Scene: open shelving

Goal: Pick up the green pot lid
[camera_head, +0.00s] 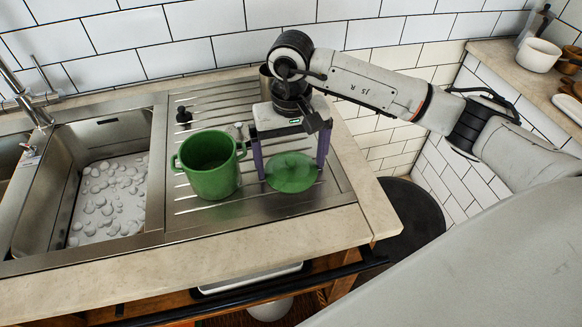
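The green pot lid (293,181) lies on the ribbed metal drainboard, to the right of the green pot (211,164). It is round and looks partly see-through. The pot stands upright and has no lid on it. My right gripper (290,174) points down over the lid. Its two purple fingers are spread wide, one near the lid's left edge and one near its right edge. Whether the fingers touch the rim cannot be told. My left gripper is not in view.
A sink basin (65,215) with white bubbles and a tap (35,110) are at the left. A small black object (183,116) stands behind the pot. The counter's front edge (200,262) is clear.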

